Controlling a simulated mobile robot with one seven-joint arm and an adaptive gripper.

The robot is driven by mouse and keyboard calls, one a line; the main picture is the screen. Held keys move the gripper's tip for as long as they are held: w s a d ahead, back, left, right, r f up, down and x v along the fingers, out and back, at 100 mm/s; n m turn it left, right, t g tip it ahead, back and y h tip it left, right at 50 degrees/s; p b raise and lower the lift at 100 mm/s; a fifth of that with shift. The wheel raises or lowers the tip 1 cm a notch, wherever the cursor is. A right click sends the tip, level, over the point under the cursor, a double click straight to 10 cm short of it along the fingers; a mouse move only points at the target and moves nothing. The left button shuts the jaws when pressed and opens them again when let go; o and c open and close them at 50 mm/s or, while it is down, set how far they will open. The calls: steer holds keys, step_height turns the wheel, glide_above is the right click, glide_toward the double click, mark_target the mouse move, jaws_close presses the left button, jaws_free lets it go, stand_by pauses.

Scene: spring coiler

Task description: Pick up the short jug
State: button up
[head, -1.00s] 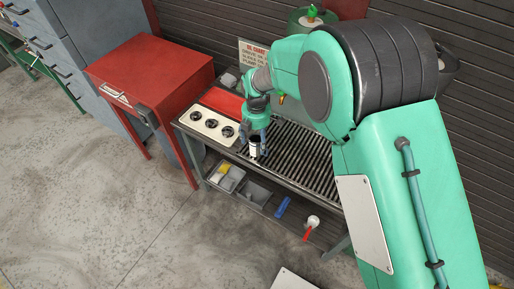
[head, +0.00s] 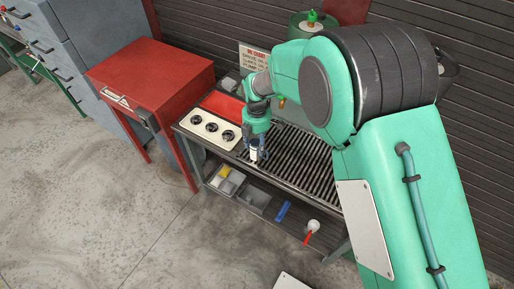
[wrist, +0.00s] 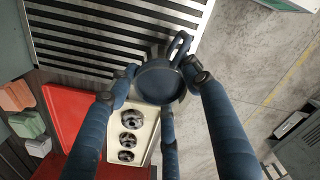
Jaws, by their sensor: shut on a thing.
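The short jug is a small dark round vessel (wrist: 158,84) with a loop handle on its far side in the wrist view. In the head view its pale side (head: 254,155) shows below my fingers, at the front left of the slatted bench top. My gripper (head: 256,146) is over it from above. In the wrist view the blue fingers of my gripper (wrist: 160,80) are shut around the jug's body. The fingers hide part of its sides. I cannot tell whether its base touches the slats.
The slatted bench top (head: 300,165) is clear to the right. A cream panel with three black round parts (head: 211,127) and a red tray (head: 222,104) lie left. A red cabinet (head: 150,75) stands beside the bench. A lower shelf holds grey bins (head: 254,197) and a red-handled item (head: 312,227).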

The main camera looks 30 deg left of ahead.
steer(key=shift+r, duration=0.1)
steer(key=shift+r, duration=0.45)
step_height(320, 180, up, 3)
steer(key=shift+s+d+f+p, duration=0.15)
steer(key=shift+p, duration=0.45)
steer(key=s+d+r+p, duration=0.1)
steer(key=s+d, duration=0.9)
steer(key=d, duration=0.1)
steer(key=shift+s+d+p, duration=0.15)
steer(key=shift+s+p, duration=0.25)
steer(key=shift+r, duration=0.15)
